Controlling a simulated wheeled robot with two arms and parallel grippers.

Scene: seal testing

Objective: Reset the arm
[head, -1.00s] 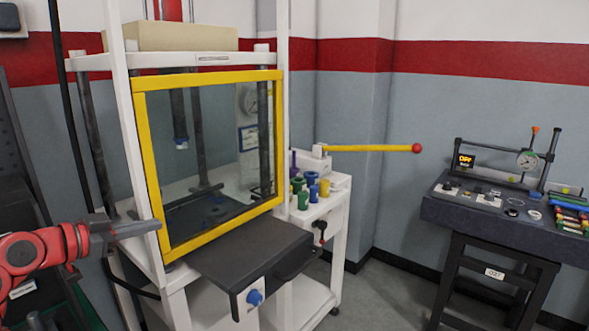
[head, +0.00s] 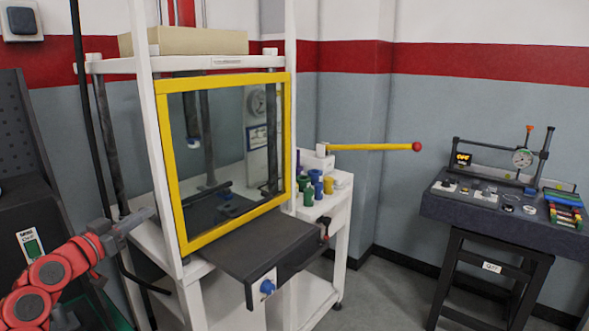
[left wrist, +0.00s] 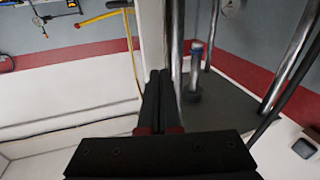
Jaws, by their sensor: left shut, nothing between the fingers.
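My left arm comes in from the left in the head view, red with a grey gripper (head: 134,220). The gripper points right and slightly up, beside the left post of the test press (head: 163,150) and apart from its yellow-framed window (head: 168,165). In the left wrist view the two dark fingers (left wrist: 158,78) lie together, shut and empty. My right gripper is in neither view.
A dark shelf with a blue knob (head: 267,286) juts out below the window. A white side stand (head: 338,212) carries coloured cylinders and a yellow lever (head: 370,147) with a red ball. A dark test bench (head: 470,213) stands at the right, with open floor between.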

